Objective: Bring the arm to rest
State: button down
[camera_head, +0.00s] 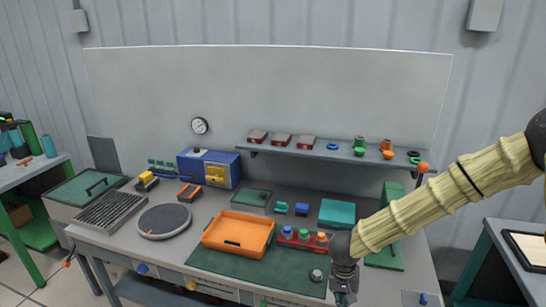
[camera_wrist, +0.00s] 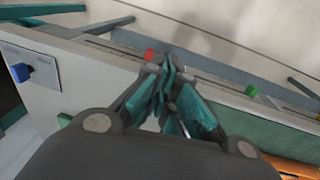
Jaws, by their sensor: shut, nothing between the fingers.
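My arm (camera_head: 450,205) reaches in from the right in the head view, in a pale ribbed sleeve. It slopes down to my gripper (camera_head: 345,298), which hangs at the front edge of the workbench (camera_head: 415,265), right of the green mat (camera_head: 260,270). The wrist view shows my gripper (camera_wrist: 168,75) with its teal fingers together and nothing between them. The bench's front edge lies behind the fingers there. In the head view the fingertips are partly cut off by the lower picture edge.
An orange tray (camera_head: 238,233) and a rack of coloured pieces (camera_head: 302,239) stand left of my gripper. A green stand (camera_head: 388,255) is close to my forearm. A wall shelf (camera_head: 330,154) holds small items. A side table (camera_head: 500,260) stands at the right.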

jog(key=s+d+f+n+t+h+b, duration=0.1)
jog(key=s+f+b, duration=0.2)
jog(key=s+f, duration=0.55)
jog(key=s+d+f+n+t+b, duration=0.1)
jog(key=s+d+f+b, duration=0.15)
jog(key=s+f, duration=0.65)
jog(key=s+f+g+y+b, duration=0.1)
jog(key=s+f+b, duration=0.2)
jog(key=s+f, duration=0.3)
jog(key=s+a+f+g+y+b, duration=0.1)
jog(key=s+f+b, duration=0.2)
jog(key=s+f, duration=0.3)
jog(key=s, duration=0.5)
jog(key=shift+s+a+n+y, duration=0.2)
jog(key=shift+n+y, duration=0.1)
jog(key=shift+n, duration=0.1)
